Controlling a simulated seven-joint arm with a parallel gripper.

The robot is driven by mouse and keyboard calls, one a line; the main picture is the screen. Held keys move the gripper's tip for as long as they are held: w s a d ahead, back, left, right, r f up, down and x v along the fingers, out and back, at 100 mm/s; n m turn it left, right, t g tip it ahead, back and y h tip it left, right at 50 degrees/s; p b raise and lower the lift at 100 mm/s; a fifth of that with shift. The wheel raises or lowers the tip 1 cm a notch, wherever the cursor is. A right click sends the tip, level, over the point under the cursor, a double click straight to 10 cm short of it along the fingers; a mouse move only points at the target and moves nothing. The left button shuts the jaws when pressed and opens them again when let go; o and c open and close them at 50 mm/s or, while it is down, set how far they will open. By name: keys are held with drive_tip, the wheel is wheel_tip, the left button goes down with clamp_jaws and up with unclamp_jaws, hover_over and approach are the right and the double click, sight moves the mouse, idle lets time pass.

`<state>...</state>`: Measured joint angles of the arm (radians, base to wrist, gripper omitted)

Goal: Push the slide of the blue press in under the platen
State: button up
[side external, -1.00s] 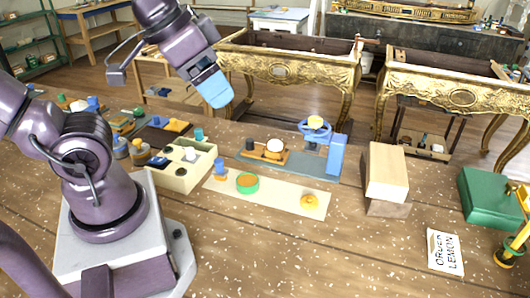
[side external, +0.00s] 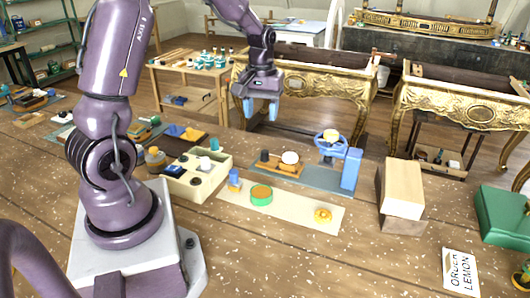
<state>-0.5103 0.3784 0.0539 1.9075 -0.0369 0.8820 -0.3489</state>
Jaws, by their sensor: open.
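The blue press stands on a grey-blue base plate (side external: 318,182), with a blue upright (side external: 351,170) on the right and a blue handwheel (side external: 329,145) at the top. Its orange-brown slide (side external: 283,170) lies to the left of the wheel, out to the side of the upright. The slide carries a white domed piece (side external: 290,158) and has a dark knob (side external: 264,155) at its left end. The platen below the wheel is too small to make out clearly. My gripper (side external: 260,111) is open and empty, pointing down, in the air above and to the left of the slide, touching nothing.
A cream mat (side external: 290,213) in front of the press bears a blue stamp (side external: 234,180), a green-sided round tin (side external: 261,195) and a yellow piece (side external: 323,214). A cream compartment tray (side external: 213,184) is to the left. A wooden block (side external: 402,190) stands right of the press.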

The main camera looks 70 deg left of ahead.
sight(265, 151)
drive_tip(key=w+a+f+n, duration=0.4)
drive_tip(key=a+f+n, duration=0.3)
drive_tip(key=a, duration=0.2)
drive_tip(key=f, duration=1.2)
drive_tip(key=shift+w, duration=0.2)
